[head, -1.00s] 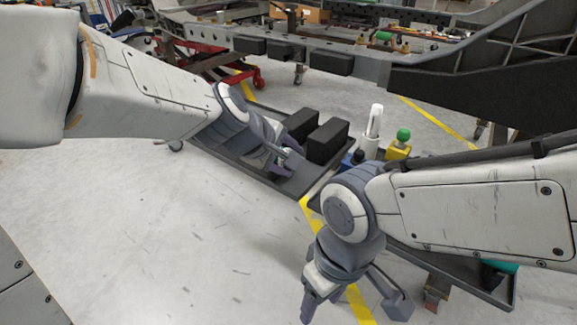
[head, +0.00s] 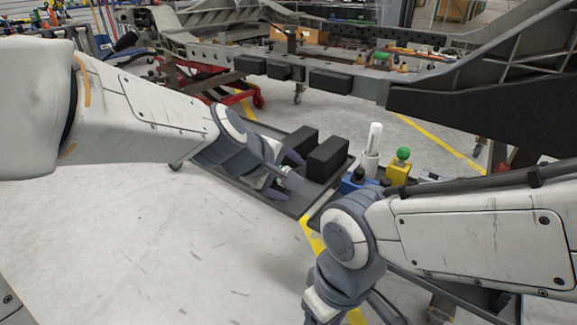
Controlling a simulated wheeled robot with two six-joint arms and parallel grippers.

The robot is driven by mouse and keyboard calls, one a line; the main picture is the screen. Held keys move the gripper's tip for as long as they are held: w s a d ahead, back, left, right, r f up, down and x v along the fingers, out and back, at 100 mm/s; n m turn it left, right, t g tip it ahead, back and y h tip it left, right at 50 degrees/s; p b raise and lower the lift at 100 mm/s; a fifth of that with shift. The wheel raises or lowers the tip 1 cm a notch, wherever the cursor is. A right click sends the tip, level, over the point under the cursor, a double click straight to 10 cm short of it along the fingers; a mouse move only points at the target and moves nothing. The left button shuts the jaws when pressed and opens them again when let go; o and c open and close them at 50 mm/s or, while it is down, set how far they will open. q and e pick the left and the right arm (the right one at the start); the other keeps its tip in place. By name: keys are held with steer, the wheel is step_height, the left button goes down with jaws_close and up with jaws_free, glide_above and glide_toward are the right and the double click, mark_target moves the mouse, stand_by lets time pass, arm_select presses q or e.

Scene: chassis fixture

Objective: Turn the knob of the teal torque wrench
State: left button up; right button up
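I cannot make out the teal torque wrench or its knob in the head view; my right forearm hides much of the right-hand tray. My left gripper (head: 286,176) is over the left dark tray (head: 237,177), in front of the black blocks. Its fingers are spread, and I see nothing clearly held between them. My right gripper (head: 346,316) hangs at the bottom edge, in front of the right tray. Its finger bases are spread apart, but its tips are cut off by the frame.
Two black blocks (head: 328,159) stand in the left tray. A white bottle (head: 372,146), a blue item (head: 352,181) and a yellow block with a green ball (head: 402,154) stand beyond my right arm. The chassis frame (head: 365,72) spans the back. Open floor (head: 170,255) lies at left.

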arm_select(q)
steer(key=p+v, duration=0.5)
steer(key=v, duration=0.5)
steer(key=shift+r+p, duration=0.25)
steer(key=shift+p, duration=0.15)
